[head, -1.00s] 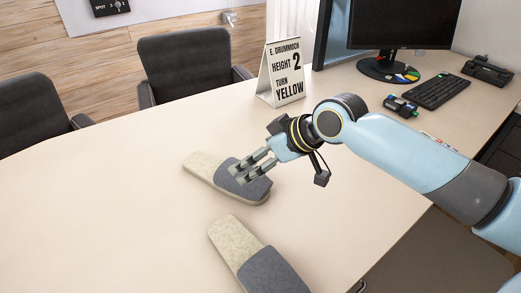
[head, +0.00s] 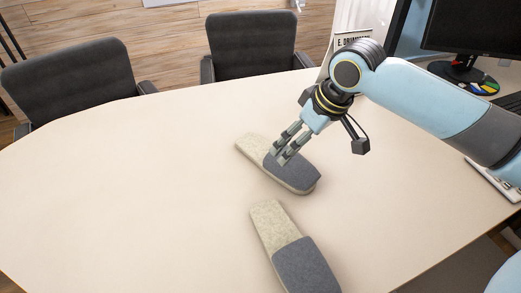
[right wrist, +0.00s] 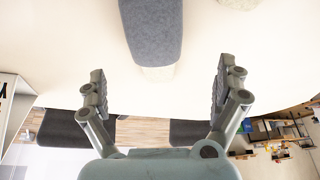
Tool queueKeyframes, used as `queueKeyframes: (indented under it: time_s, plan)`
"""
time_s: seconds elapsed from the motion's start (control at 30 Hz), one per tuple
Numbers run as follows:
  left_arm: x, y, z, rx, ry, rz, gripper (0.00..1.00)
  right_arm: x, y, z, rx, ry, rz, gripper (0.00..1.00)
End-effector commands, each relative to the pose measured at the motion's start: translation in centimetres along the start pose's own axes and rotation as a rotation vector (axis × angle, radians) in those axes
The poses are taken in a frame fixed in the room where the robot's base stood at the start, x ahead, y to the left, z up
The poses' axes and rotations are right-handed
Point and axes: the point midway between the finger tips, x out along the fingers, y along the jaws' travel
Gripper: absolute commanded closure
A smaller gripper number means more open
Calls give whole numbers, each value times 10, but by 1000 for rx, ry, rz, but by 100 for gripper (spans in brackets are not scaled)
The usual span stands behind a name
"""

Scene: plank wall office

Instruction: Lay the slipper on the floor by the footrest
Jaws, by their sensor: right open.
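Two slippers with beige felt soles and dark grey uppers lie on the table. The farther slipper (head: 292,178) is under my right gripper (head: 283,153), whose open fingers hang over it near the upper's edge. In the right wrist view a slipper (right wrist: 152,28) shows between and beyond the two spread fingers of my right gripper (right wrist: 160,88), with nothing between the fingertips. Part of another slipper (right wrist: 238,4) is cut off at the top edge there. The nearer slipper (head: 303,262) is cut off at the bottom in the head view. No footrest shows. My left gripper is out of view.
The pale table (head: 120,190) is bare on its left side. A sign (head: 352,40), partly hidden by my right arm, stands at the back. A monitor (head: 475,28) and keyboard (head: 508,103) are at the right. Two dark chairs (head: 70,80) (head: 252,45) stand behind the table.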

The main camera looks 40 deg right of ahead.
Motion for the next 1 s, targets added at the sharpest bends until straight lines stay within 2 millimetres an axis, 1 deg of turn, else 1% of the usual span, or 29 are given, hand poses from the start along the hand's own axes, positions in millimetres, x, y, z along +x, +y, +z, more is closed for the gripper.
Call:
queueKeyframes:
  time_s: [0.07, 0.13, 0.33, 0.4, 0.57, 0.8, 0.9, 1.0]
  plan:
    - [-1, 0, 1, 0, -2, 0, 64, -4, 7, -5, -10, 4, 17, 0]
    - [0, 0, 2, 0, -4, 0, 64, -1, 11, -9, -14, 10, 24, 0]
    - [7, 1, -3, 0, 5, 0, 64, 32, 11, -11, -13, 13, 23, 0]
    - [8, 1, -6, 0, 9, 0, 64, 41, 12, -11, -14, 13, 23, 0]
    - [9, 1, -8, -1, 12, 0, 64, 53, 12, -11, -16, 13, 23, 0]
    - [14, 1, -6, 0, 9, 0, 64, 90, 12, -8, -15, 14, 22, 0]
    - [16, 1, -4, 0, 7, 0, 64, 99, 13, -7, -18, 13, 24, 0]
    - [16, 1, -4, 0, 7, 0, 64, 101, 13, -8, -18, 13, 24, 0]
